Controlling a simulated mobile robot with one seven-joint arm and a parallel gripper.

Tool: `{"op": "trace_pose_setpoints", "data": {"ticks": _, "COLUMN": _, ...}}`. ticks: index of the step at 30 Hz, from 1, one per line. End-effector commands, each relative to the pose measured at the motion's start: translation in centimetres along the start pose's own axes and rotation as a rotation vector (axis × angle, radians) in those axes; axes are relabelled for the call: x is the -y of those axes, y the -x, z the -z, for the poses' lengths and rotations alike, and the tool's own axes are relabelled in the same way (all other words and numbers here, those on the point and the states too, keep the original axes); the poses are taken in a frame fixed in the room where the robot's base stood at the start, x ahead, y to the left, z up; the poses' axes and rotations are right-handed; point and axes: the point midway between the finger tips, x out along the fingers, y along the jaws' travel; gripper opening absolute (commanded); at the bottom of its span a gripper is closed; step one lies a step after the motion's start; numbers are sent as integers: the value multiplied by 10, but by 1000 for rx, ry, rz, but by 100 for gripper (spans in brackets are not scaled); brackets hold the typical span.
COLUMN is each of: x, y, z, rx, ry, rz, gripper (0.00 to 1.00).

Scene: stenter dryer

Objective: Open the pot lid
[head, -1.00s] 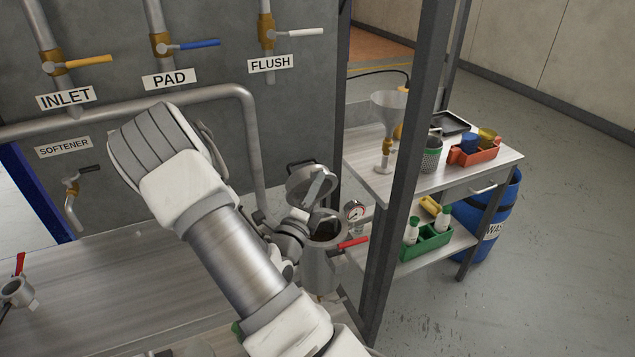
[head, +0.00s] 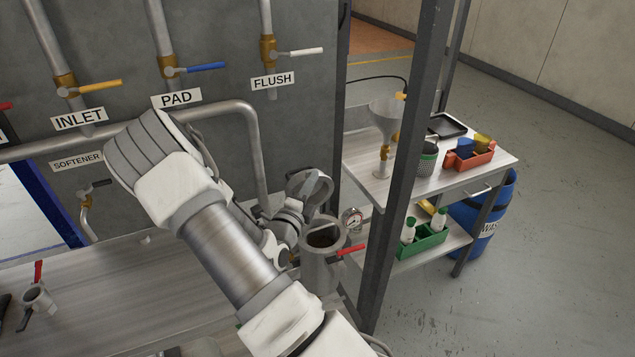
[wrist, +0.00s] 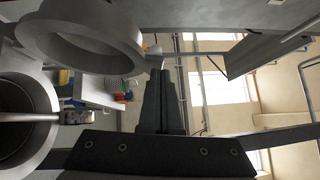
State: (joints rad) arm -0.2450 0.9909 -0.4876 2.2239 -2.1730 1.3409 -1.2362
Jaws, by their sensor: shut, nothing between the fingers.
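The grey metal pot (head: 322,262) stands at the right end of the bench, its round mouth uncovered and dark inside. Its round lid (head: 308,184) is raised and tilted back behind the mouth. In the wrist view the lid's ring (wrist: 135,52) fills the upper left, and the pot's rim (wrist: 48,98) is at the left edge. My gripper (wrist: 164,75) is shut and empty, its fingertips close to the lid's edge; I cannot tell whether they touch. In the head view my wrist is beside the pot, and the fingers are hard to make out.
A red-handled valve (head: 350,249) and a gauge (head: 351,217) are at the pot's right. A dark post (head: 400,190) stands between the pot and a side table (head: 362,175) with a funnel (head: 385,122) and bins. A bent pipe (head: 252,150) runs behind. The bench's middle is clear.

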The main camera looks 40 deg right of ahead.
Motion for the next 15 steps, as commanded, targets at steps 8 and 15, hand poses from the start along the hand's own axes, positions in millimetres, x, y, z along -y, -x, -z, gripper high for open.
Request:
{"op": "trace_pose_setpoints", "data": {"ticks": 8, "x": 4, "y": -18, "z": -18, "rx": 2, "ry": 37, "rz": -36, "gripper": 0}}
{"op": "trace_pose_setpoints", "data": {"ticks": 15, "x": 2, "y": -32, "z": -32, "rx": 1, "ry": 35, "rz": -35, "gripper": 0}}
